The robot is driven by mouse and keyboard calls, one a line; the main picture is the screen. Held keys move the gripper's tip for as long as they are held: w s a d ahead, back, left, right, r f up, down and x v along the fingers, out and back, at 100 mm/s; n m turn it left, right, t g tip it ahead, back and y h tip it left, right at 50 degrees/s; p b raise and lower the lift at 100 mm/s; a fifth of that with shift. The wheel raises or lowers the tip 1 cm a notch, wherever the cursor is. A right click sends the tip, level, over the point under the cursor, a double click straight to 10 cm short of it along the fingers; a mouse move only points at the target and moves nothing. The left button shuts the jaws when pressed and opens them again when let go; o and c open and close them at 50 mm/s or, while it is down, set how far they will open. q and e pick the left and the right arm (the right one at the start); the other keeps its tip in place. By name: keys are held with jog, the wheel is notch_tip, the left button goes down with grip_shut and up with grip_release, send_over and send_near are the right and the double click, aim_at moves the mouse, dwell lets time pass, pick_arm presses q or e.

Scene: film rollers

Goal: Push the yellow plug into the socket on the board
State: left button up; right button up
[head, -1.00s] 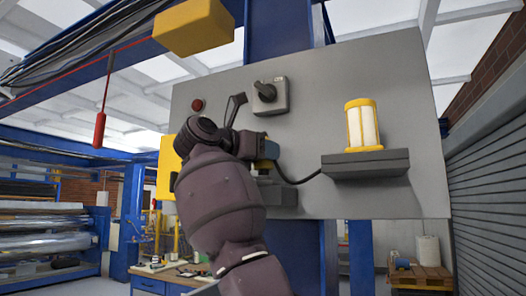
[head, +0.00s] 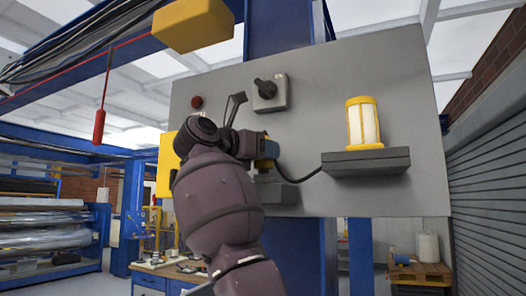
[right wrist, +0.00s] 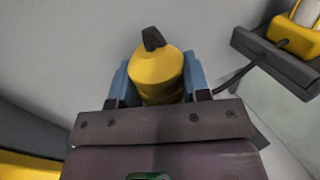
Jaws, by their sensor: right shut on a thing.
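The yellow plug (right wrist: 158,75) is held between the blue fingertips of my right gripper (right wrist: 156,82) in the right wrist view. A black piece stands out at its far end. In the head view my right gripper (head: 268,150) is close to the grey board (head: 340,95), and my own arm and wrist largely hide the plug. The socket cannot be made out, so I cannot tell whether the plug touches it. My left gripper is not in view.
A yellow lamp (head: 364,122) stands on a dark shelf (head: 366,162) on the board. A dark cord (head: 303,180) runs from the shelf toward my gripper. A rotary switch (head: 268,92) and a red button (head: 197,102) sit above. A dark block (head: 285,192) is below the gripper.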

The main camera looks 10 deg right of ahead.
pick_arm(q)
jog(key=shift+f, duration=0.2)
pick_arm(e)
jog(key=shift+f, duration=0.55)
jog(key=o, duration=1.1)
jog(key=shift+c, duration=0.2)
